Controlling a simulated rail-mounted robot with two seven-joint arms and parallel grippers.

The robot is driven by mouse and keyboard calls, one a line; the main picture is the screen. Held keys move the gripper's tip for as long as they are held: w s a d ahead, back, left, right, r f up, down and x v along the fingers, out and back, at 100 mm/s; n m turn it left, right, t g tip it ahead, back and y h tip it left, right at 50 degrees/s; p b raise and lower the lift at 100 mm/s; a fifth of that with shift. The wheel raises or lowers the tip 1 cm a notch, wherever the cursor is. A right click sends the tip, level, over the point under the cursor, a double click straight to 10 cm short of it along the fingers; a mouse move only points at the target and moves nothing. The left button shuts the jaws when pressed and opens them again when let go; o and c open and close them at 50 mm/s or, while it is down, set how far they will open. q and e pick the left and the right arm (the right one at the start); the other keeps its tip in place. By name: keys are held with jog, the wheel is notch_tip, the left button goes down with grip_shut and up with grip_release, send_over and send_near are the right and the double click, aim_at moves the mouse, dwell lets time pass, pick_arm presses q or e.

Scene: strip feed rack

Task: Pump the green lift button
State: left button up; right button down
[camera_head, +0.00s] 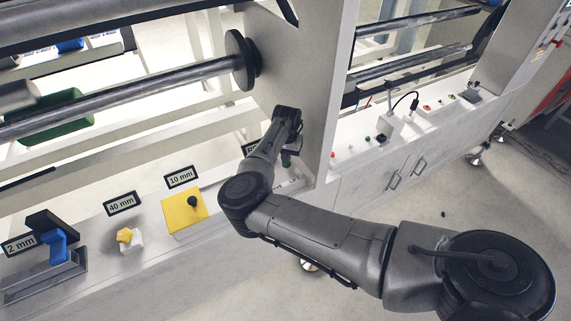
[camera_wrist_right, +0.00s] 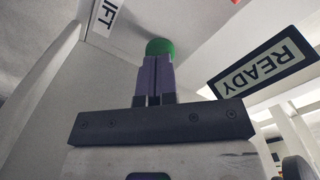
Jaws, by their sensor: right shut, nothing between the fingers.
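The green lift button (camera_wrist_right: 160,46) is a round green knob at the top centre of the right wrist view. A white label (camera_wrist_right: 106,14) reading "IFT" is cut off beside it. My right gripper (camera_wrist_right: 157,62) is shut and empty, its purple-grey fingertips meeting the button in the picture and covering its lower part. Whether they touch or press it I cannot tell. In the head view my right gripper (camera_head: 290,153) is low beside the white upright panel, at the ledge. My left gripper is not in view.
A READY sign (camera_wrist_right: 265,68) stands beside the button. Along the ledge to the left are a yellow block with a black knob (camera_head: 184,214), a yellow knob (camera_head: 125,236) and a blue clamp (camera_head: 57,246). The white upright panel (camera_head: 325,80) rises close to my right gripper.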

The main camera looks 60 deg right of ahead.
jog(key=shift+f, duration=0.15)
dwell(0.5)
jog(key=shift+f, duration=0.65)
jog(key=shift+r+p, duration=1.5)
jog(key=shift+p, duration=0.3)
